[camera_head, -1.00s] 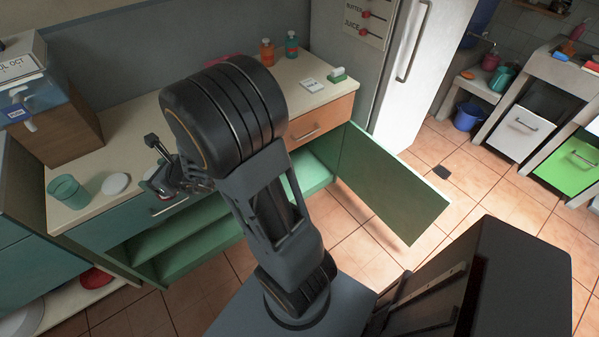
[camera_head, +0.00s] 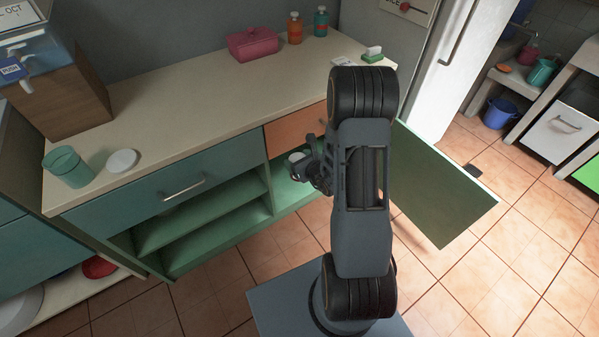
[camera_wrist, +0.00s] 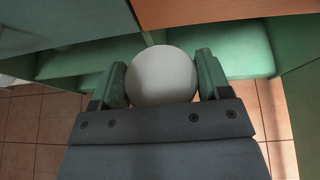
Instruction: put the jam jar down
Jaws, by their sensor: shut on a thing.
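The jam jar shows in the wrist view as a round, pale lid (camera_wrist: 162,76) seen from above, between my two green-padded fingers. My gripper (camera_wrist: 162,84) is shut on it. In the head view the jar (camera_head: 297,158) is a small whitish shape at the end of my gripper (camera_head: 306,166), in front of the open green cupboard and below the counter top's front edge. My arm hides part of the cupboard there. The jar's body is mostly hidden under its lid, and no contact with a shelf can be made out.
The counter top (camera_head: 190,98) is broadly clear in the middle. The open cupboard door (camera_head: 440,190) juts out right.

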